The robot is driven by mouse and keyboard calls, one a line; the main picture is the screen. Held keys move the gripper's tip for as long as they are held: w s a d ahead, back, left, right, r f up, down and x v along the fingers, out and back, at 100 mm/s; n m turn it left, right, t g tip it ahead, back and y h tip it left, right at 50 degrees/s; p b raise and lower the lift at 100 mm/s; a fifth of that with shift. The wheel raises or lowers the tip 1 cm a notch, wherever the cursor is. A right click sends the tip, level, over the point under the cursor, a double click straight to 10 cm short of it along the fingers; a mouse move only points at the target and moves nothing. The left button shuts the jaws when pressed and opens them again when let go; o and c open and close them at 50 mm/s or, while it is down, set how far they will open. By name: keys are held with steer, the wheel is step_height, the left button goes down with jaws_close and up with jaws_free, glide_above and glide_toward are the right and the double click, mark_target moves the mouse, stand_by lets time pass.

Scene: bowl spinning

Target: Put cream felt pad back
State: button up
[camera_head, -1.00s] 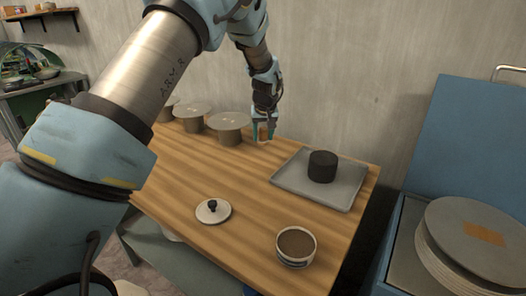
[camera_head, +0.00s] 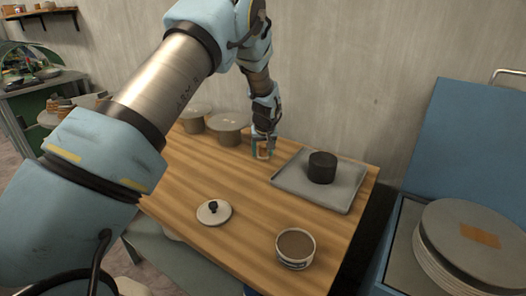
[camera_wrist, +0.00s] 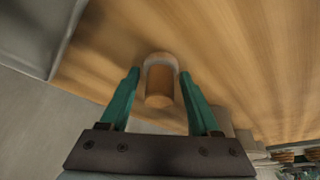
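My gripper (camera_head: 262,146) points down at the far edge of the wooden table, left of the grey tray. In the wrist view its two green fingers (camera_wrist: 160,76) are apart, one on each side of a small upright brown cylinder with a pale rim (camera_wrist: 160,86). Gaps show between the fingers and this piece, so nothing looks gripped. In the head view the piece is mostly hidden by the fingers. I cannot tell whether its pale part is the cream felt pad, and I see no other plain cream pad.
The grey tray (camera_head: 345,196) bears a black cylinder (camera_head: 322,167). Wide-topped stands (camera_head: 229,127) are close on the left. A white knobbed lid (camera_head: 214,212) and a brown-filled bowl (camera_head: 296,248) lie in front. A blue case with stacked discs (camera_head: 455,260) is at right. The table's middle is clear.

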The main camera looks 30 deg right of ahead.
steer(key=shift+o, duration=1.2)
steer(key=shift+r, duration=0.1)
steer(key=b+v, duration=0.2)
steer(key=v, duration=1)
steer(key=a+r+n+g, duration=0.1)
steer(key=a+r+n, duration=0.1)
steer(key=a, duration=2.1)
steer(key=s+a, duration=0.7)
steer(key=a, duration=0.3)
steer(key=s+a+f+g+y, duration=0.1)
steer(key=s+a, duration=0.7)
steer(key=a, duration=0.2)
steer(key=shift+s+n+g, duration=0.2)
steer(key=shift+n+g, duration=0.1)
steer(key=shift+n, duration=0.1)
steer(key=shift+a+f, duration=0.1)
steer(key=shift+f, duration=0.05)
